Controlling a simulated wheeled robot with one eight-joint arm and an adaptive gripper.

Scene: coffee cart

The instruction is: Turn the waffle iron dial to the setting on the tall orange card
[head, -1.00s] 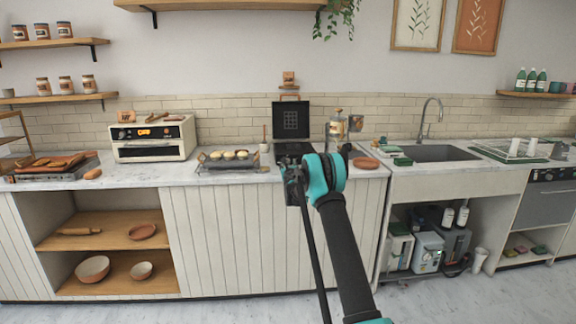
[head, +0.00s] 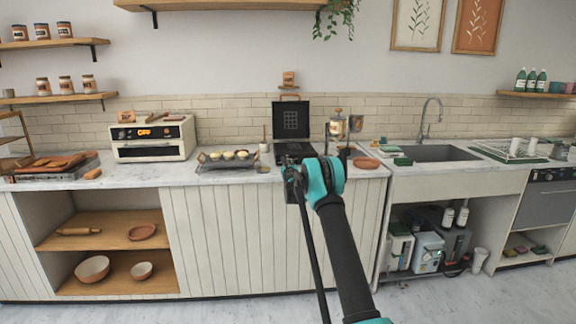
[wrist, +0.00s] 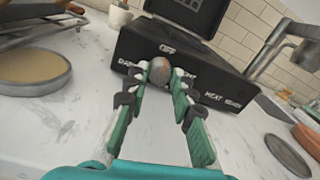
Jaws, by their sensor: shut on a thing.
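The black waffle iron (head: 291,119) stands on the counter with its lid raised. Its front panel (wrist: 205,75) in the wrist view carries pale lettering around the dial, partly hidden by my fingers. The dial (wrist: 159,68) is a rounded, brownish-grey knob. My gripper (wrist: 161,76) is shut on the dial, one finger on each side. In the head view my wrist covers the gripper and the dial.
A tray of round items (head: 229,160) is left of the waffle iron. A round shallow dish (wrist: 35,70) lies close at left in the wrist view. A metal and wood device (head: 337,126) and an orange-brown plate (head: 367,163) are at right. The sink (head: 440,153) is farther right.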

